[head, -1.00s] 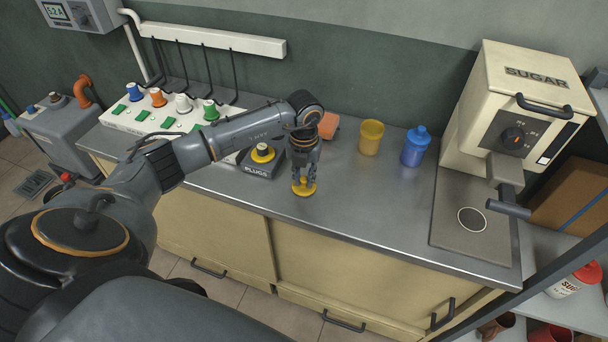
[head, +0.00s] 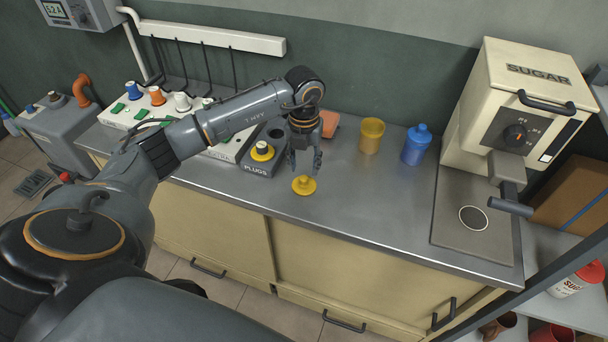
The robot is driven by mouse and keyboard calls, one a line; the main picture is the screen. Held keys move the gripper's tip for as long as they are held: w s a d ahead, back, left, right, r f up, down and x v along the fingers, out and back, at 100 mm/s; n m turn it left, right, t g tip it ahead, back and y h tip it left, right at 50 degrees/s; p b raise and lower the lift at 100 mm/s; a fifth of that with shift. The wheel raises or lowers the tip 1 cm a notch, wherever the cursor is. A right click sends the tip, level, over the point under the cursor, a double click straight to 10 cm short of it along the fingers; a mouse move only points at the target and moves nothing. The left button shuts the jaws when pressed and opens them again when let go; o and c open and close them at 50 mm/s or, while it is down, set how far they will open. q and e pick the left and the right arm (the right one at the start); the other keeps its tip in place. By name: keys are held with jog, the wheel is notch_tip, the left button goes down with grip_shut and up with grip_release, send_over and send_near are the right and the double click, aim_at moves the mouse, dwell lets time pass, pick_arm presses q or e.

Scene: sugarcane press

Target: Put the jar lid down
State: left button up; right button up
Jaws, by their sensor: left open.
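The yellow jar lid (head: 304,186) lies on the grey metal counter (head: 370,215), near its front edge. It is round with a small raised knob. My left gripper (head: 304,168) is open and empty, pointing down just above the lid, with a small gap between fingertips and lid. A yellow open-topped jar (head: 371,136) stands behind and to the right of the lid. My right gripper is not in view.
A blue bottle (head: 416,145) stands right of the jar. The cream sugar machine (head: 520,110) is at the right. The PLUGS box (head: 262,160) and control panel (head: 150,108) are to the left. An orange block (head: 329,124) lies behind the gripper. The front middle counter is clear.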

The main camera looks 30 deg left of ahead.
aim_at(304, 178)
pick_arm(q)
notch_tip(304, 178, up, 7)
jog(key=b, duration=0.1)
jog(key=shift+r, duration=0.2)
dwell(0.4)
